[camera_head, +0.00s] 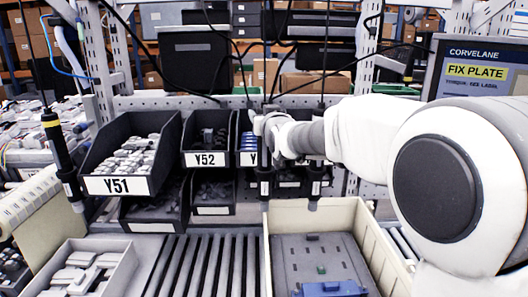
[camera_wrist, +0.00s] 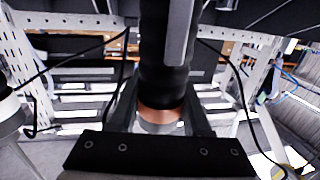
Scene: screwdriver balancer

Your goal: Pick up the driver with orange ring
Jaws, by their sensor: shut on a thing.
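The driver with the orange ring (camera_wrist: 163,118) stands between my fingers in the wrist view. It has a black ribbed body, and the copper-orange band sits low on it, close to my gripper's dark palm plate. My gripper (camera_wrist: 162,108) is shut on this driver, with one finger on each side. In the head view my gripper (camera_head: 267,132) is at the middle, at the upper part of a dark hanging driver (camera_head: 265,178). The orange ring cannot be made out there.
Another dark driver (camera_head: 315,182) hangs close to the right, partly behind my arm. A third driver (camera_head: 62,160) hangs at far left. Parts bins Y51 (camera_head: 118,185) and Y52 (camera_head: 208,160) stand behind. A cream tray (camera_head: 375,250) lies below, beside rollers (camera_head: 210,262).

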